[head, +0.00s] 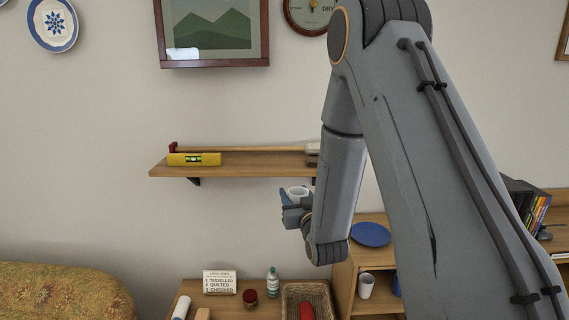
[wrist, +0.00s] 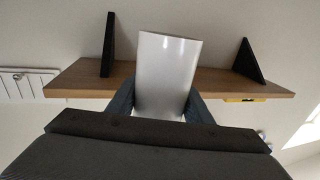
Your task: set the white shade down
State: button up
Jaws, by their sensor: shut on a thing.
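The white shade (wrist: 167,70) is a smooth, slightly tapered cylinder between the two dark fingers of my gripper (wrist: 160,103) in the wrist view. The gripper is shut on it. In the head view the gripper (head: 296,205) is in front of the wall, just below the right part of the wall shelf (head: 240,167). Only a small part of the white shade (head: 298,190) shows there, above and between the fingers. It is held in the air, apart from the surfaces below.
A yellow level (head: 194,159) and a long-handled tool lie on the wall shelf. Below, a low wooden top carries a white cylinder (head: 181,307), a sign (head: 219,282), a jar (head: 250,299), a bottle (head: 273,283) and a basket (head: 324,292). A blue plate (head: 371,234) lies on the right-hand unit.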

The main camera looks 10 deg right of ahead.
jog(key=s+a+r+n+y, duration=0.1)
jog(key=r+y, duration=0.1)
jog(key=r, duration=1.4)
jog(key=s+a+r+n+y, duration=0.1)
jog(key=s+r+y, duration=0.1)
jog(key=r, duration=1.4)
jog(key=shift+r+n+g, duration=0.3)
jog(key=shift+r+n, duration=0.05)
jog(key=shift+n, duration=0.05)
jog(key=shift+s, duration=0.1)
